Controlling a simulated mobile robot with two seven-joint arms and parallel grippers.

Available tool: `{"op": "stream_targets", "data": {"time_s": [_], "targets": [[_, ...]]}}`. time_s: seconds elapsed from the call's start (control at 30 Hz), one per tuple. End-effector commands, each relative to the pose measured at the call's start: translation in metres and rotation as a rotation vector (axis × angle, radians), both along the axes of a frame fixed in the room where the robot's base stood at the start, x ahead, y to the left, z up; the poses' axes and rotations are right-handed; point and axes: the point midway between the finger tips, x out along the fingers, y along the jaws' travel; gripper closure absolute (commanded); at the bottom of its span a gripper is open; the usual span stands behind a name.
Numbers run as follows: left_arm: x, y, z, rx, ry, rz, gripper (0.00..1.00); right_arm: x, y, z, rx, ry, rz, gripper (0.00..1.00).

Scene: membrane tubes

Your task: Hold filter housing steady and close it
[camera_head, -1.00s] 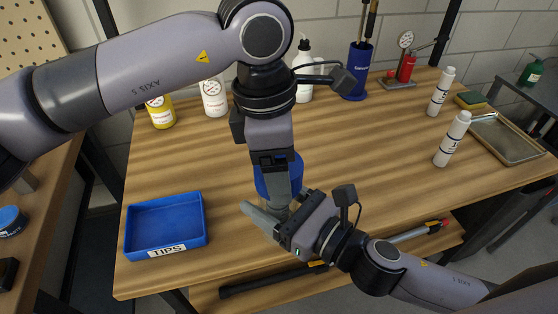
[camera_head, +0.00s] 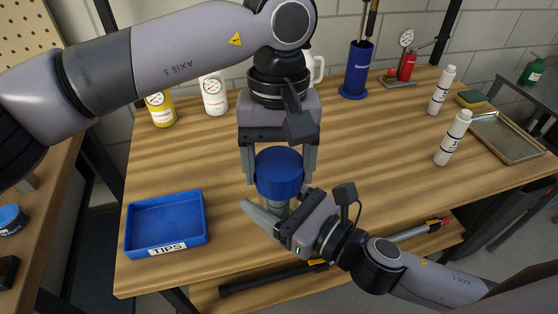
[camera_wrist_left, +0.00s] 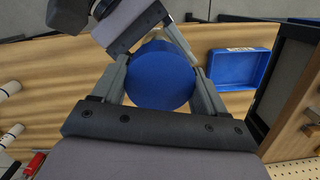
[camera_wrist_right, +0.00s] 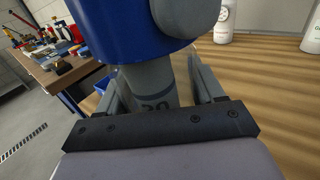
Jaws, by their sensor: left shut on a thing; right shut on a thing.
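My left gripper (camera_head: 279,181) comes from above and is shut on the blue cap, one finger on each side. The left wrist view shows the cap (camera_wrist_left: 160,75) between both fingers. The joint between cap and body is partly hidden.
A blue TIPS tray (camera_head: 165,223) lies to the left. Two white tubes (camera_head: 453,138) and a metal tray (camera_head: 508,137) are at the right. Bottles (camera_head: 213,95), a blue holder (camera_head: 357,70) and a gauge stand (camera_head: 404,65) line the back. The table's middle is clear.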

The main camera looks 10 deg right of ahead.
Motion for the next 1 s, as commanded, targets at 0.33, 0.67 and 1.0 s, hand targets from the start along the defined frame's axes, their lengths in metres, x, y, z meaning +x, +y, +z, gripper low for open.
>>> {"op": "stream_targets", "data": {"time_s": [0.33,0.67,1.0], "targets": [[0.0006,0.0004,0.0003,0.002,-0.001,-0.571,0.57,0.0,0.0,0.0005,0.001,-0.001,0.0,1.0],[0.0011,0.0007,0.0003,0.001,0.001,-0.892,0.57,-0.0001,-0.0001,0.0004,0.001,-0.001,0.0,1.0],[0.0012,0.0008,0.0002,0.0,0.001,-0.899,0.14,-0.0001,0.0,0.0003,0.0,0.0,0.0,1.0]]}}
